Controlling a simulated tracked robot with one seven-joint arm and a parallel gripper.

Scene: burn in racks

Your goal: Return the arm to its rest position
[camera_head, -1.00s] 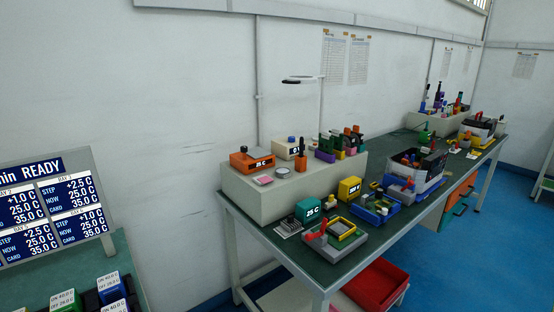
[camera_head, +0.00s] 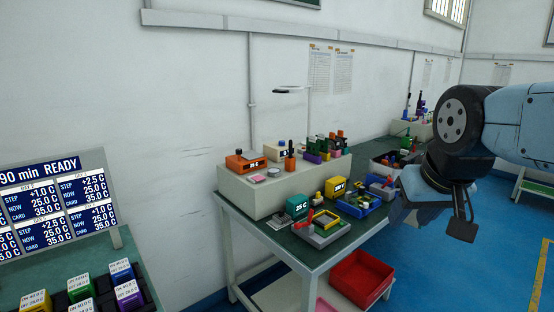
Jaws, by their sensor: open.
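My arm (camera_head: 515,125) shows at the right side of the head view, light blue with a black joint. My gripper (camera_head: 462,215) hangs at its end, a dark finger pointing down. It is open, and I see nothing held in it. It appears in front of the right part of the green-topped workbench (camera_head: 315,262) and hides part of it. The rest of the arm runs out of the right edge of the picture.
A display board (camera_head: 58,200) and several coloured blocks (camera_head: 122,270) are at the left. The workbench carries a teal box (camera_head: 297,205), a yellow box (camera_head: 335,187) and a blue tray (camera_head: 358,207). A red bin (camera_head: 361,279) sits below. Blue floor (camera_head: 460,285) is clear at right.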

